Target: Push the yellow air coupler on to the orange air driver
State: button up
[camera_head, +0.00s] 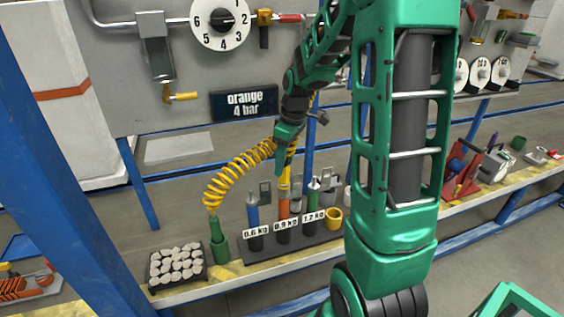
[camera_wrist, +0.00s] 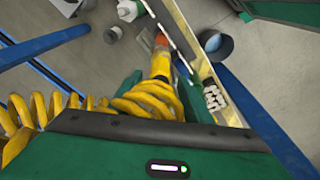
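The yellow air coupler (camera_head: 284,181) hangs upright from the end of a coiled yellow hose (camera_head: 228,180). My gripper (camera_head: 285,158) points down and is shut on the coupler's upper part. In the wrist view the yellow coupler (camera_wrist: 161,66) sits between my green fingers (camera_wrist: 162,92). The orange air driver (camera_head: 283,208) stands upright in the middle slot of the rack, over the 0.9 kg label. Its orange end (camera_wrist: 161,40) lies in line with the coupler in the wrist view. The coupler's lower end meets the driver's top in the picture; I cannot tell how far it is seated.
A blue driver (camera_head: 252,212) and a green driver (camera_head: 313,196) flank the orange one in the rack (camera_head: 290,248). A yellow cup (camera_head: 333,218) stands at right. A green holder (camera_head: 219,248) and a tray of pale pieces (camera_head: 177,266) are at left. A sign (camera_head: 244,103) reads "orange 4 bar".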

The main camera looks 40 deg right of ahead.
notch_tip(320, 180, up, 11)
jog(key=s, duration=0.1)
jog(key=shift+s+d+f, duration=0.15)
jog(key=shift+d+f, duration=0.05)
jog(key=shift+d, duration=0.2)
dwell(0.5)
jog(key=s+a+f+m, duration=0.2)
jog(key=s+m, duration=0.4)
jog(key=s, duration=0.7)
jog(key=s+a+f+m+g, duration=0.1)
jog(key=s+f+m, duration=0.2)
jog(key=s, duration=1.1)
jog(key=m, duration=0.3)
jog(key=shift+a+g+h, duration=0.3)
jog(key=shift+a, duration=0.05)
jog(key=shift+w+f, duration=0.25)
jog(key=shift+w, duration=0.3)
